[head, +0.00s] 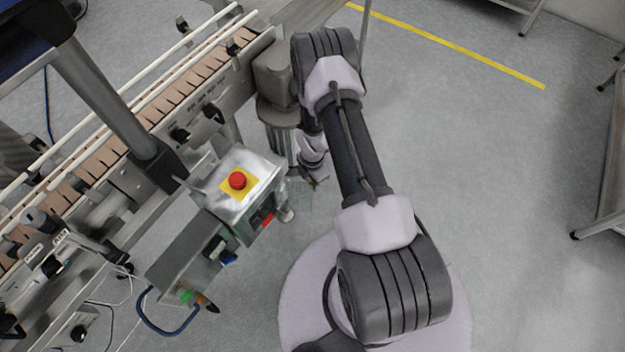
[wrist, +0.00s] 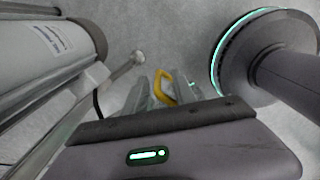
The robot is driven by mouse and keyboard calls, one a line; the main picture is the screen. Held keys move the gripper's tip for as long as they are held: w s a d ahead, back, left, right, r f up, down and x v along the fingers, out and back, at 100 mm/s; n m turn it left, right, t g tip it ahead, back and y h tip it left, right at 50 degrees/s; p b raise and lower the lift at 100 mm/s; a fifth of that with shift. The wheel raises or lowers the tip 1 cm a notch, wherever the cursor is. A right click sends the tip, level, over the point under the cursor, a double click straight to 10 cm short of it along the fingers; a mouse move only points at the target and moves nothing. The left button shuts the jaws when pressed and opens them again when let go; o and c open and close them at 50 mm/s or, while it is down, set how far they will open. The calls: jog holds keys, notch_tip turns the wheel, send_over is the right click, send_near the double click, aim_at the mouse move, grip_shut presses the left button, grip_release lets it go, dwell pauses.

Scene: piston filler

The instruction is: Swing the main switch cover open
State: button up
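The control box (head: 243,178) has a red mushroom button on a yellow plate on top, and a red part (head: 267,219) on its right side. A faint see-through panel (head: 299,194) stands out beside that side; it may be the main switch cover, but I cannot tell for certain. My gripper is at the end of my folded arm near the panel, small and partly hidden in the head view. In the wrist view my gripper (wrist: 163,98) has its two grey fingers apart.
The conveyor (head: 150,115) runs diagonally along the left. A lower grey box with a blue cable (head: 170,329) stands left of the control box. The floor (head: 500,180) on the right is free.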

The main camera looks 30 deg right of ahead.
jog(key=shift+d, duration=0.1)
dwell(0.3)
jog(key=shift+r, duration=0.3)
notch_tip(320, 180, up, 17)
jog(key=p, duration=0.6)
jog(key=shift+p, duration=0.35)
jog(key=a+r+m+t, duration=0.1)
jog(key=a+r+m, duration=0.15)
jog(key=r, duration=0.55)
jog(key=a+r+m+t, duration=0.1)
jog(key=r+m, duration=0.3)
jog(key=r, duration=0.5)
jog(key=a+r+m+t, duration=0.1)
jog(key=a+r+m, duration=0.15)
jog(key=r, duration=0.55)
jog(key=s+a+r+m+t+y, duration=0.1)
jog(key=s+a+r+m, duration=0.4)
jog(key=s+r+m, duration=0.2)
jog(key=s+a+r+m+t+y, duration=0.1)
jog(key=s+a+r+m, duration=0.4)
jog(key=s+r, duration=0.5)
jog(key=shift+m+t, duration=0.4)
jog(key=shift+m, duration=0.8)
